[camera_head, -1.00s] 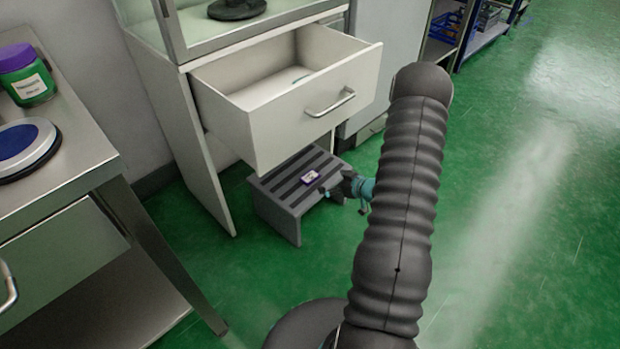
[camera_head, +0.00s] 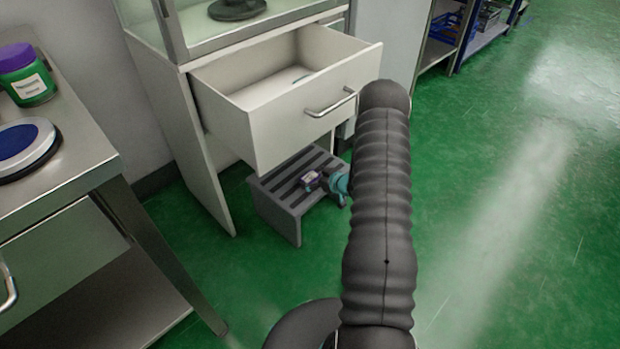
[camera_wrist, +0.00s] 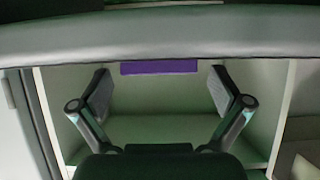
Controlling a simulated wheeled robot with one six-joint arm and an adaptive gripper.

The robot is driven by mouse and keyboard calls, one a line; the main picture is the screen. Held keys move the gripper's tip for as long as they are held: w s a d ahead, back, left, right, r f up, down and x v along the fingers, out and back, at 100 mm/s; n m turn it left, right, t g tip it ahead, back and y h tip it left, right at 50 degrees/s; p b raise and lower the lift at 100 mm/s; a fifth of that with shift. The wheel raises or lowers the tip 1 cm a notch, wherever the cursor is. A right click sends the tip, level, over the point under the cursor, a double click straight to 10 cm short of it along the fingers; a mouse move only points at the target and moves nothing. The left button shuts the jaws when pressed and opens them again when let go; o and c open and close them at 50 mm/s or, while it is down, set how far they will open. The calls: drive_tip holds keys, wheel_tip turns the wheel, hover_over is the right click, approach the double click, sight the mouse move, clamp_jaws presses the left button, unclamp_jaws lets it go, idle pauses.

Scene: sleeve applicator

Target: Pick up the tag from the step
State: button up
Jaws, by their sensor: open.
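The tag (camera_head: 310,181), small with a pale face and purple edge, lies on the grey slatted step (camera_head: 283,203) under the open drawer in the head view. My gripper (camera_head: 322,178) is right beside it, on its right; whether they touch is too small to tell. In the wrist view my gripper (camera_wrist: 158,75) is open, its two fingers wide apart. The tag's purple edge (camera_wrist: 158,67) shows as a strip between the fingertips, with a gap on both sides. My arm hides part of the area right of the step.
The open drawer (camera_head: 290,135) juts out above the step, leaving little room overhead. The cabinet's side panel (camera_head: 205,170) stands left of the step. A metal table (camera_head: 85,160) with a jar (camera_head: 27,78) and a round device (camera_head: 25,148) is at the left. Green floor at right is clear.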

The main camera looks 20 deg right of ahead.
drive_tip(key=c, duration=1.1)
drive_tip(key=shift+r, duration=0.15)
